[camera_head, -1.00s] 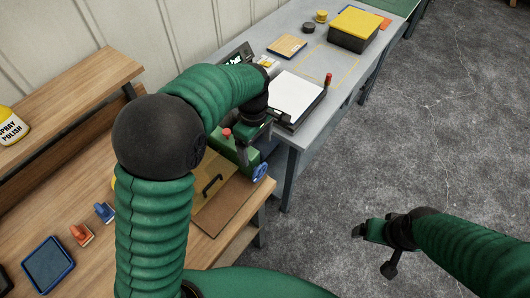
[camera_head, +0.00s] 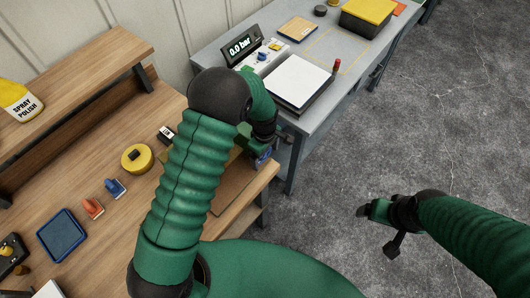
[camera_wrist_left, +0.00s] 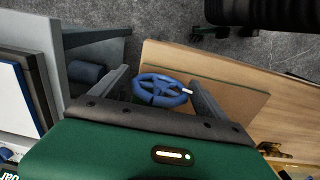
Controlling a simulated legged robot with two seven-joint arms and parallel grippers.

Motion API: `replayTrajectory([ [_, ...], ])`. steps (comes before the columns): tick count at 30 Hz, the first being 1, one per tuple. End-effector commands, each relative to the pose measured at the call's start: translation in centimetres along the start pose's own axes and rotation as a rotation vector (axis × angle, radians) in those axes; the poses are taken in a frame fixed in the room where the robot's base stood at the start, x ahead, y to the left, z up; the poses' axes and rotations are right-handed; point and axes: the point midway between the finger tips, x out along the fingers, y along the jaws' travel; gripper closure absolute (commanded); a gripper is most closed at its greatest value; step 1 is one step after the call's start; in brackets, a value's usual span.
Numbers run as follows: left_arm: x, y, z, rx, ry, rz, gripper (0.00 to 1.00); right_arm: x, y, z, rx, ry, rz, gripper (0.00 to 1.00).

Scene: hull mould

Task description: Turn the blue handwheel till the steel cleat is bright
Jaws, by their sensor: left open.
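The blue handwheel (camera_wrist_left: 160,91) lies between the two fingers of my left gripper (camera_wrist_left: 160,88) in the left wrist view. The fingers are apart, one on each side of the wheel; I cannot tell whether either touches its rim. In the head view only a bit of the handwheel (camera_head: 263,161) shows below my left gripper (camera_head: 262,146), and my arm covers much of the device there. My right gripper (camera_head: 380,226) hangs over the floor with nothing visible in it; its finger opening is unclear. I cannot make out the steel cleat in either view.
A wooden bench (camera_head: 100,180) on the left bears a blue tray (camera_head: 62,236), stamps and a yellow round tin (camera_head: 137,158). A grey table (camera_head: 345,85) behind holds a display (camera_head: 241,45) reading 0.0 bar and a white-topped block (camera_head: 298,82). The floor at right is clear.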

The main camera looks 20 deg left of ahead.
Motion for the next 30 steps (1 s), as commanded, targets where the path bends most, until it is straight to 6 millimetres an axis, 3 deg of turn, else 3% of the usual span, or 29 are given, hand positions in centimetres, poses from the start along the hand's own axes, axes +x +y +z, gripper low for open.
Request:
replayTrajectory([
  [8,0.4,0.1,-0.2,-0.001,-0.001,0.0,0.15,0.0,0.0,0.0,0.0,0.0,0.0,0.15],
  [19,0.3,0.1,-0.2,-0.001,0.001,0.002,0.63,0.0,0.0,0.0,0.0,0.0,0.0,0.15],
  [26,0.6,0.1,-0.2,-0.004,-0.003,0.088,0.65,1.1,0.0,0.3,0.0,0.0,0.0,0.15],
  [30,1.2,0.0,-0.3,-0.01,-0.003,0.244,0.65,3.9,0.0,0.9,0.0,0.0,0.0,0.15],
])
